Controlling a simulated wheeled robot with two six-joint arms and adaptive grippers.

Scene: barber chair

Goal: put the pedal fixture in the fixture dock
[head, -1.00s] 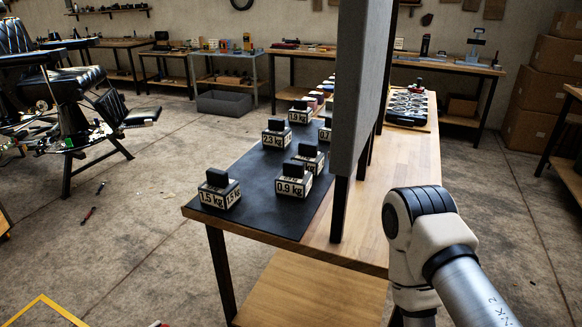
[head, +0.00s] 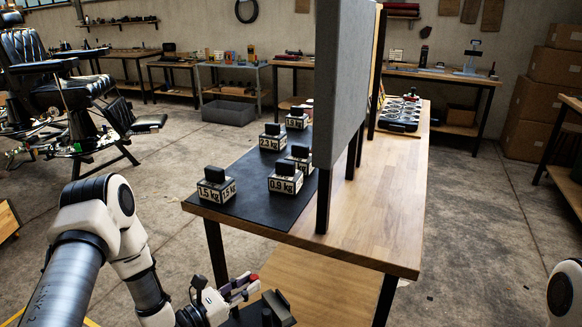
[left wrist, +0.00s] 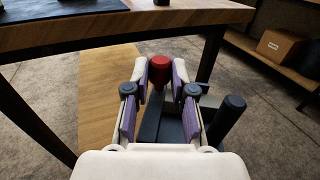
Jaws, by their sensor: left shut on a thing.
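My left gripper (head: 240,289) is low in front of the wooden workbench, below its top. It also shows in the left wrist view (left wrist: 160,78), its fingers closed around a dark pedal fixture (left wrist: 172,128). A red knob stands at the fixture's far end between the fingertips, and a dark round post rises at its right. In the head view the dark fixture (head: 281,308) is partly cut off by the lower edge. My right gripper is out of view; only part of the right arm shows at the right edge. I cannot identify the fixture dock.
The workbench (head: 380,230) carries a black mat (head: 245,212) with several labelled weights and a tall grey divider panel (head: 341,85). A lower wooden shelf (head: 325,285) is close to the gripper. A tray of round items (head: 402,112) sits at the back. Floor right of the bench is clear.

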